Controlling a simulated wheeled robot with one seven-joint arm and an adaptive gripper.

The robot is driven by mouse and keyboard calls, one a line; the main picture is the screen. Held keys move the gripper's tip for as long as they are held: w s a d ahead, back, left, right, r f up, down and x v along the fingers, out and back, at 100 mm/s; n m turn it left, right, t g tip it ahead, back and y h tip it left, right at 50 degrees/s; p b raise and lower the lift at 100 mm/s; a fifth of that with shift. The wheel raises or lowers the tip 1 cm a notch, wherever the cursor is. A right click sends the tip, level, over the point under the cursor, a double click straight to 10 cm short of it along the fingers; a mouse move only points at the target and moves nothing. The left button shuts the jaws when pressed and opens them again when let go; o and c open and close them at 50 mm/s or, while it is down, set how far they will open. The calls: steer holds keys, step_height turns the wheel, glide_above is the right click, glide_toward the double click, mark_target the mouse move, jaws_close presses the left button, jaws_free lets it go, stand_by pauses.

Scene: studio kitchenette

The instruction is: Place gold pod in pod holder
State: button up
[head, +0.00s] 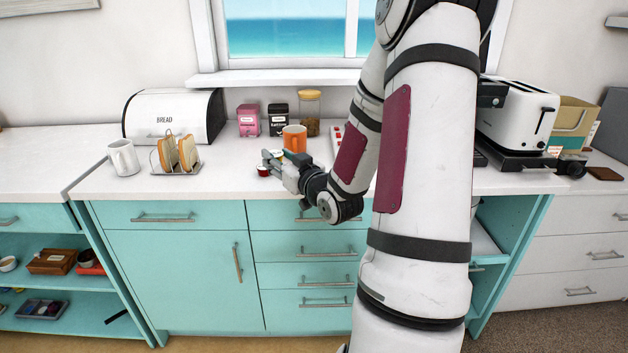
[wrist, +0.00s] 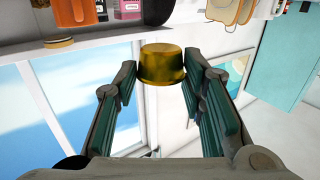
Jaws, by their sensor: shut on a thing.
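The gold pod (wrist: 162,64) shows between my fingertips in the wrist view, its wide rim toward me. My gripper (wrist: 160,78) is shut on it. In the head view my gripper (head: 270,160) is above the front part of the counter, just left of and in front of the orange mug (head: 294,139). The gold pod cannot be made out there. A white object with red spots (head: 336,138) is partly hidden behind my arm; I cannot tell whether it is the pod holder. No other pod holder is clearly seen.
A small red pod (head: 263,171) lies on the counter below my gripper. A toast rack with bread (head: 176,156), a white mug (head: 122,158) and a bread bin (head: 170,117) stand left. Pink (head: 248,120) and black (head: 278,120) boxes and a jar (head: 309,114) line the back.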

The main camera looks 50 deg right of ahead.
steer(key=s+d+f+m+h+b, duration=0.1)
steer(key=s+d+f+b, duration=0.1)
steer(key=s+d, duration=0.3)
steer(key=s+d+f+m+g+h+b, duration=0.1)
steer(key=s+d, duration=0.4)
steer(key=s, duration=0.6)
steer(key=shift+s+f+g+h+b, duration=0.3)
steer(key=shift+f+h+b, duration=0.1)
steer(key=shift+f+b, duration=0.15)
steer(key=shift+d, duration=0.1)
steer(key=x, duration=0.4)
steer(key=a+b+x, duration=0.1)
steer(key=x, duration=0.4)
steer(key=w+a+b+x, duration=0.1)
steer(key=x, duration=0.3)
steer(key=shift+w+f, duration=0.4)
steer(key=shift+b+x, duration=0.5)
steer(key=shift+x, duration=0.55)
step_height(320, 180, down, 3)
steer(key=shift+w+a+b, duration=0.1)
steer(key=shift+b, duration=0.2)
steer(key=shift+f, duration=0.1)
